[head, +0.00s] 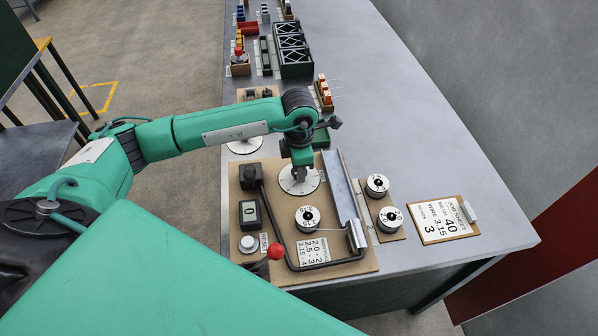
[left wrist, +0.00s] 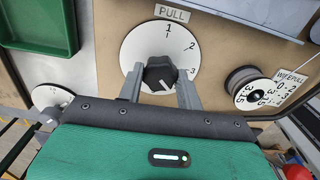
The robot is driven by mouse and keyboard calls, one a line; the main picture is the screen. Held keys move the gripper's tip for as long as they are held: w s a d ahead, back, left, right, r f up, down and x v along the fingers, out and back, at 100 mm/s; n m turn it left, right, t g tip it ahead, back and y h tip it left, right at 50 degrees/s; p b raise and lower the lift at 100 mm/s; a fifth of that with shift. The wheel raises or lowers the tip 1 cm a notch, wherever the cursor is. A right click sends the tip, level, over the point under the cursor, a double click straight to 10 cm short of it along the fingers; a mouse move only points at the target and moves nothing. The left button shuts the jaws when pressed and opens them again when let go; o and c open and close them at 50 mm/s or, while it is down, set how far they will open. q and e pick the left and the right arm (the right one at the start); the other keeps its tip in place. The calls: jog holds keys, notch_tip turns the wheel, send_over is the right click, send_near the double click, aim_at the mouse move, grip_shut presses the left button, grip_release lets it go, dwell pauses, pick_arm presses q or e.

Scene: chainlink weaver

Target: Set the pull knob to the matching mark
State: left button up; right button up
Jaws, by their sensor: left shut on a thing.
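The pull knob (left wrist: 160,73) is black with a white pointer line, at the centre of a white dial (left wrist: 203,36) labelled PULL. The dial shows marks 1, 2 and 3; its lower part is hidden by my gripper. The pointer line appears on the knob's lower side, slanting down and right in the left wrist view. My left gripper (left wrist: 160,84) is shut on the knob, one finger on each side. In the head view it reaches down over the dial (head: 299,181). A job sheet (head: 443,219) reads wire 3.15. The WIRE/PULL chart (head: 315,251) pairs 3.15 with 4.
Spools (head: 377,186) sit right of the dial, beside a slanted metal plate (head: 341,187). A bent black bar with a red ball (head: 276,252), a counter reading 0 (head: 249,212) and a white button (head: 248,244) share the board.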

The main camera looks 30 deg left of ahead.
dwell(0.4)
pick_arm(q)
jog(key=o, duration=1)
jog(key=shift+r, duration=0.25)
notch_tip(320, 180, up, 13)
jog(key=b, duration=0.3)
jog(key=shift+r, duration=0.2)
